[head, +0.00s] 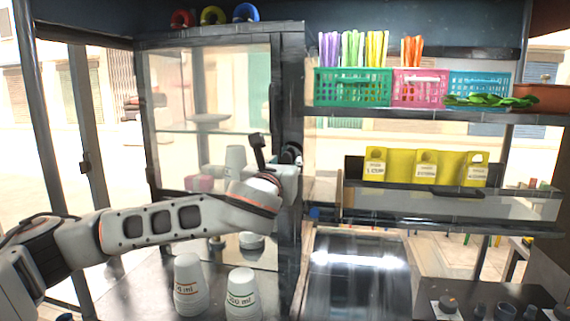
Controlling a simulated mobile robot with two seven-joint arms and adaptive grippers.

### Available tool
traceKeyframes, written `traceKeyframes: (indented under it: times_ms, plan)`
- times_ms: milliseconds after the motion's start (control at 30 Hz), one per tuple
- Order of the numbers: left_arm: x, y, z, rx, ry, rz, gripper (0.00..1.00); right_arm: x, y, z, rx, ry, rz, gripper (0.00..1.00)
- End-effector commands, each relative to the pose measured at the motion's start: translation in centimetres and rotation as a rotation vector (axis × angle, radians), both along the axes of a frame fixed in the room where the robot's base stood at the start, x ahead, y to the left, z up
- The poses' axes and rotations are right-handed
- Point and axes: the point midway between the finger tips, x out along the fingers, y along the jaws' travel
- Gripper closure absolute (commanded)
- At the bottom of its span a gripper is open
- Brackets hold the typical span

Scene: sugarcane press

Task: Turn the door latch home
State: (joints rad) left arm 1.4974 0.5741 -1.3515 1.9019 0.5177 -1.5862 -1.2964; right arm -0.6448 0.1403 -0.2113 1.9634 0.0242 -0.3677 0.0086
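A glass-fronted cabinet door (205,75) with a dark frame stands behind my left arm. A slim dark upright handle (275,105) shows at its right side. My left arm reaches across from the left, and its wrist is at the dark post to the right of the glass. My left gripper (292,155) is mostly hidden behind my own wrist, so its fingers cannot be made out. I cannot pick out the latch with certainty; the wrist covers that part of the post. My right gripper is out of view.
Stacks of white cups (188,285) and (241,293) stand on the counter under my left arm. A sloped metal panel (355,280) lies right of them. Above are a green basket (352,88), a pink basket (418,90) and yellow holders (425,168) on shelves.

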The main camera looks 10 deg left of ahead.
Motion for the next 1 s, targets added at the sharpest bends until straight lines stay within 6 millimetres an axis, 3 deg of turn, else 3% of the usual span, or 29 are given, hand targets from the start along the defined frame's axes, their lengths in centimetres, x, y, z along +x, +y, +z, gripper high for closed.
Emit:
traceKeyframes:
  times_ms: [133, 267, 667, 1000]
  plan:
    - [-0.02, -0.02, 0.0, 0.0, 0.0, 0.0, 0.66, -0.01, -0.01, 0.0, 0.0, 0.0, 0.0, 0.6]
    - [-0.03, -0.02, 0.0, 0.0, 0.0, 0.0, 1.0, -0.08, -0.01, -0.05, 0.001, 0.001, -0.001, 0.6]
    - [-0.04, -0.03, -0.04, -0.037, 0.0, 0.0, 1.0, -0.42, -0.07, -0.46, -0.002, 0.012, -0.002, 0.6]
    - [-0.05, -0.15, -0.14, -0.255, 0.003, -0.001, 1.0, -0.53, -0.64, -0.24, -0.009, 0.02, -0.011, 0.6]
